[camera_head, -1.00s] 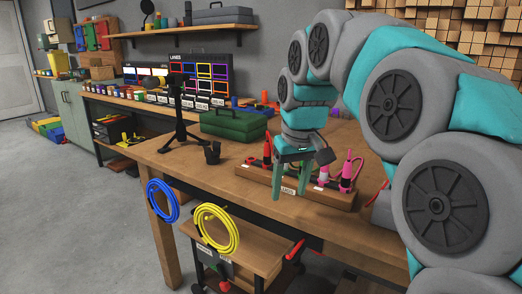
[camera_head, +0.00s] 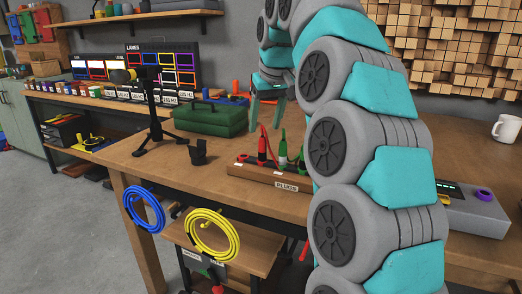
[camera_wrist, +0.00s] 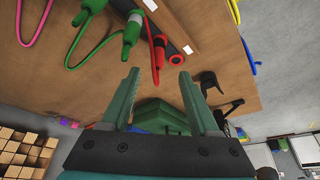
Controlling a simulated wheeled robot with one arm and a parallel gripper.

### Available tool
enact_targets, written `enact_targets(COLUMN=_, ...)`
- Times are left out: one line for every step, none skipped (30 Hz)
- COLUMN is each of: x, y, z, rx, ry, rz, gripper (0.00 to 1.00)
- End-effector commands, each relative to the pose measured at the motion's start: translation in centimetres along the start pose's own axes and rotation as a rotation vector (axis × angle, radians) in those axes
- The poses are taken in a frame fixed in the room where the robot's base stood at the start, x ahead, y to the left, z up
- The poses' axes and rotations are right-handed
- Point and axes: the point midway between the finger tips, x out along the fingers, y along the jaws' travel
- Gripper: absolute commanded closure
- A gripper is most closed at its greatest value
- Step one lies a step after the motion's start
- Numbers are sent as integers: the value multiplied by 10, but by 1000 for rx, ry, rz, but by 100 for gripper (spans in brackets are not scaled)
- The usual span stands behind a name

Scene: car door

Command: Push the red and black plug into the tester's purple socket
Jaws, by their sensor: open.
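The red and black plug (camera_head: 262,150) stands upright in the wooden plug rack (camera_head: 262,176), at its left end. It also shows in the wrist view (camera_wrist: 159,47), with a red cable. My gripper (camera_head: 265,112) is open and empty, above and behind the rack. In the wrist view its fingertips (camera_wrist: 155,82) are apart, with the plug beyond them and nothing between them. The grey tester (camera_head: 472,215) lies on the bench at right, partly hidden by my arm. Its purple socket (camera_head: 482,195) is on the top face.
Green plugs (camera_head: 284,150) stand right beside the red one. A green toolbox (camera_head: 210,120), a black stand (camera_head: 157,110) and a black cup (camera_head: 198,152) are to the left. A white mug (camera_head: 507,130) stands behind the tester. My arm hides the bench's middle.

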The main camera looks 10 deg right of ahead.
Motion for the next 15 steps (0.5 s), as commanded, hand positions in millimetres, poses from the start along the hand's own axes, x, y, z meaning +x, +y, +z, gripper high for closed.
enact_targets(x=0, y=0, z=0, rx=0, ry=0, rz=0, gripper=38)
enact_targets(x=0, y=0, z=0, rx=0, ry=0, rz=0, gripper=38)
enact_targets(x=0, y=0, z=0, rx=0, ry=0, rz=0, gripper=38)
enact_targets(x=1, y=0, z=0, rx=0, ry=-1, rz=0, gripper=38)
enact_targets(x=1, y=0, z=0, rx=0, ry=-1, rz=0, gripper=38)
enact_targets(x=3, y=0, z=1, rx=0, ry=-2, rz=0, gripper=38)
enact_targets(x=5, y=0, z=1, rx=0, ry=-3, rz=0, gripper=38)
enact_targets(x=7, y=0, z=1, rx=0, ry=-4, rz=-1, gripper=38)
enact_targets(x=11, y=0, z=1, rx=0, ry=-6, rz=-1, gripper=38)
enact_targets(x=14, y=0, z=2, rx=0, ry=-6, rz=-1, gripper=38)
enact_targets(x=16, y=0, z=2, rx=0, ry=-5, rz=-1, gripper=38)
enact_targets(x=20, y=0, z=1, rx=0, ry=-3, rz=-1, gripper=38)
enact_targets(x=22, y=0, z=1, rx=0, ry=-2, rz=0, gripper=38)
enact_targets(x=24, y=0, z=1, rx=0, ry=-2, rz=0, gripper=38)
enact_targets(x=25, y=0, z=1, rx=0, ry=-1, rz=0, gripper=38)
